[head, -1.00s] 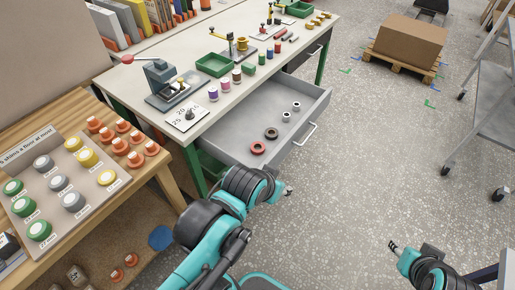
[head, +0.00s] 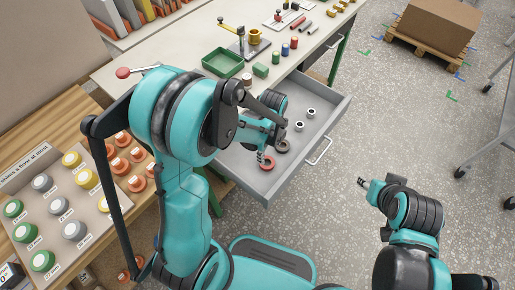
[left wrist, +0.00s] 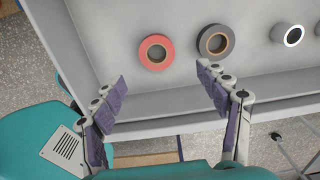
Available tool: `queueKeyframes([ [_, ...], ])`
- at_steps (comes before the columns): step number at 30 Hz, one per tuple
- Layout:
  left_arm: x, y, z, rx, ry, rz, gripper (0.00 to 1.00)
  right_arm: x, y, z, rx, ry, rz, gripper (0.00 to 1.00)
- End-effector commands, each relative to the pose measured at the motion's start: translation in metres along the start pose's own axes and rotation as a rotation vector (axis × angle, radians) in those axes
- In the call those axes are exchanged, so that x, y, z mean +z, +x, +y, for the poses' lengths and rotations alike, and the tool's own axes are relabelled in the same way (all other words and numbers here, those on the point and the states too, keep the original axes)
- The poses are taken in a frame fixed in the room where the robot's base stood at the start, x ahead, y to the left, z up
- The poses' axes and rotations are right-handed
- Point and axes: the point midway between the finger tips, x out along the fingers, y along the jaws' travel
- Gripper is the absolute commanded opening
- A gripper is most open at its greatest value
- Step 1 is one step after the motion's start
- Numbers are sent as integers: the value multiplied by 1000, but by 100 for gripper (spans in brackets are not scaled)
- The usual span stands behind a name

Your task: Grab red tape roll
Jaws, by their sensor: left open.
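The red tape roll (head: 268,163) lies flat in the open grey drawer (head: 322,130), near its front left corner. In the left wrist view the red tape roll (left wrist: 156,52) lies just beyond the fingertips, within the width of the gap between them. My left gripper (left wrist: 164,84) is open and empty, with purple-padded fingers. In the head view my left gripper (head: 264,152) hangs over the drawer and partly hides the roll. My right gripper (head: 363,183) is out over the floor, away from the drawer; its jaw state is unclear.
A dark tape roll (left wrist: 215,41) lies right beside the red one. Two small white-rimmed rolls (head: 305,119) lie farther back in the drawer. The drawer's raised wall (left wrist: 290,106) crosses below the rolls in the wrist view. The workbench (head: 205,48) carries a green tray (head: 222,64).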

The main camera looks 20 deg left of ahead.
Motion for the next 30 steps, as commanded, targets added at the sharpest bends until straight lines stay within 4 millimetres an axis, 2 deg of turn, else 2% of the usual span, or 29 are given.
queueKeyframes([
  [3,-1,10,-1,14,49,3,74,0,0,0,0,0,0,40],
  [13,0,44,1,15,52,3,74,11,14,0,0,0,0,40],
  [21,1,83,4,14,52,3,74,24,33,0,0,0,0,40],
  [28,1,84,5,14,51,2,74,23,32,0,0,0,0,40],
  [29,1,84,5,14,51,2,72,23,32,0,0,0,0,40],
  [30,1,84,5,14,51,2,61,23,31,0,0,0,0,40],
])
